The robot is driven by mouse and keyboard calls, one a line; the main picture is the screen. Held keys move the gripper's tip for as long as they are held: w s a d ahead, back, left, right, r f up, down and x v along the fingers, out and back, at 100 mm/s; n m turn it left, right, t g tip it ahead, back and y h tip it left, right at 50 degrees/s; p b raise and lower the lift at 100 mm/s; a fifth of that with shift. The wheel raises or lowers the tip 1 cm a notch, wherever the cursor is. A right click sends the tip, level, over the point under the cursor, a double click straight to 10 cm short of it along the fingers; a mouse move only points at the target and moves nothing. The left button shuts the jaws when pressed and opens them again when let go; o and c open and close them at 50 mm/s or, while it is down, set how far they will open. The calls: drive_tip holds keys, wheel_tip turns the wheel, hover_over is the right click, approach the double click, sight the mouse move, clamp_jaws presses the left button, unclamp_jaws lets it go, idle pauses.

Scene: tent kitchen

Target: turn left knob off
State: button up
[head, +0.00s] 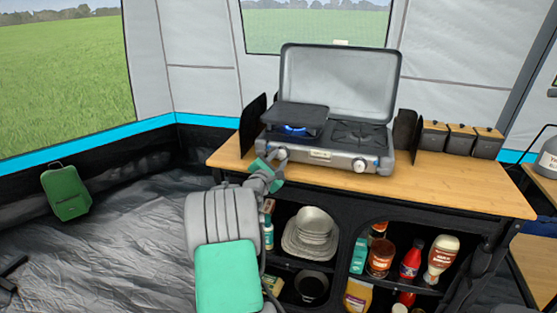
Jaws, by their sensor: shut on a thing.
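The camping stove (323,154) stands on the wooden counter with its lid up. A blue flame (295,130) burns at the left burner, under a dark flat plate (297,115). The left knob (282,153) is on the stove's front, partly hidden by my gripper. My gripper (270,168), with green fingers, is at the left knob and shut on it. The knob's exact angle cannot be made out. The right knob (360,165) is on the front at the right, clear of my gripper. No flame shows at the right burner (358,134).
The counter (450,186) has dark side panels by the stove and several wooden-lidded canisters (460,139) at the right. Open shelves below hold stacked bowls (312,234) and bottles (411,259). The floor at left is mostly clear.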

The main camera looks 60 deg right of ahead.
clamp_jaws()
